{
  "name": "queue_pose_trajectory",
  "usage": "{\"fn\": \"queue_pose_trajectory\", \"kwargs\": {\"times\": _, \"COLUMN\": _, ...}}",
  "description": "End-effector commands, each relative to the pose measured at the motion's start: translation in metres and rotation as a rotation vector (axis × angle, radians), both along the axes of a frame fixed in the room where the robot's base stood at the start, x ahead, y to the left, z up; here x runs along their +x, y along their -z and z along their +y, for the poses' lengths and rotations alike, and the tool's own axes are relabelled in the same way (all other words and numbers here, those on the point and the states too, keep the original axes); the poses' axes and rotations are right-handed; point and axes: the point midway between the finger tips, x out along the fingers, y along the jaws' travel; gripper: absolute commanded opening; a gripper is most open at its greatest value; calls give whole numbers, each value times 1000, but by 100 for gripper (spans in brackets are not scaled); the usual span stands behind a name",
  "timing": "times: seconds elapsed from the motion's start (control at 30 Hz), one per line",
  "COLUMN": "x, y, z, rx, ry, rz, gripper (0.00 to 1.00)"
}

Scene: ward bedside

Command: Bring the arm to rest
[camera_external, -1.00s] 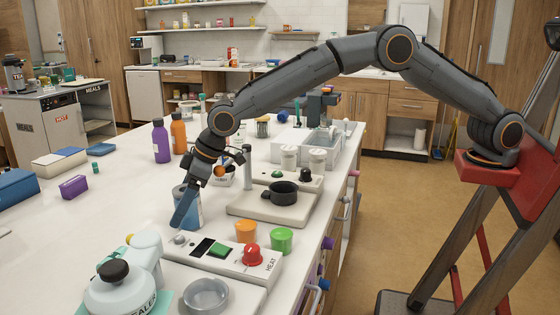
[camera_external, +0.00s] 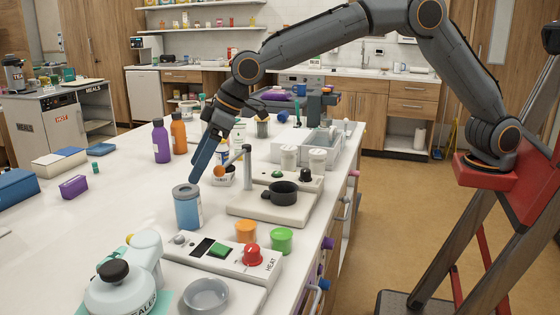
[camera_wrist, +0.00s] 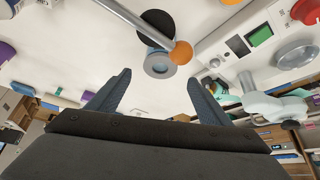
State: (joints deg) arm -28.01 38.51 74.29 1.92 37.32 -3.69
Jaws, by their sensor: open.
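My gripper (camera_external: 196,174) hangs over the white counter in the external view, its blue fingers tilted down to the left. A blue can with a grey top (camera_external: 187,208) stands upright on the counter just below and in front of the fingertips, apart from them. In the wrist view my gripper (camera_wrist: 160,80) has its two fingers spread wide with nothing between them. The arm is raised in an arch from its red mount at the right.
An orange ball (camera_external: 219,171) and an upright grey post (camera_external: 247,165) stand close to the fingers. A black pot (camera_external: 283,193) sits on a pale base. Purple (camera_external: 161,142) and orange (camera_external: 179,134) bottles stand behind left. The counter's left middle (camera_external: 110,215) is clear.

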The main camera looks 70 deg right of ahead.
Motion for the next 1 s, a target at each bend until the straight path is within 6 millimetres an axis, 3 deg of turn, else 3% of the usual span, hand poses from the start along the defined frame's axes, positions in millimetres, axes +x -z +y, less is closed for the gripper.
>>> {"fn": "queue_pose_trajectory", "kwargs": {"times": 0.43, "x": -3, "y": -6, "z": -3, "rx": -1, "ry": 1, "rz": 2, "gripper": 72}}
{"fn": "queue_pose_trajectory", "kwargs": {"times": 0.57, "x": -16, "y": -28, "z": -23, "rx": -5, "ry": 15, "rz": 5, "gripper": 72}}
{"fn": "queue_pose_trajectory", "kwargs": {"times": 0.67, "x": -39, "y": -61, "z": -54, "rx": -13, "ry": 36, "rz": 13, "gripper": 72}}
{"fn": "queue_pose_trajectory", "kwargs": {"times": 0.83, "x": -96, "y": -111, "z": -121, "rx": -32, "ry": 85, "rz": 39, "gripper": 72}}
{"fn": "queue_pose_trajectory", "kwargs": {"times": 0.93, "x": -136, "y": -120, "z": -167, "rx": -47, "ry": 128, "rz": 70, "gripper": 72}}
{"fn": "queue_pose_trajectory", "kwargs": {"times": 1.0, "x": -166, "y": -106, "z": -205, "rx": -61, "ry": 170, "rz": 107, "gripper": 72}}
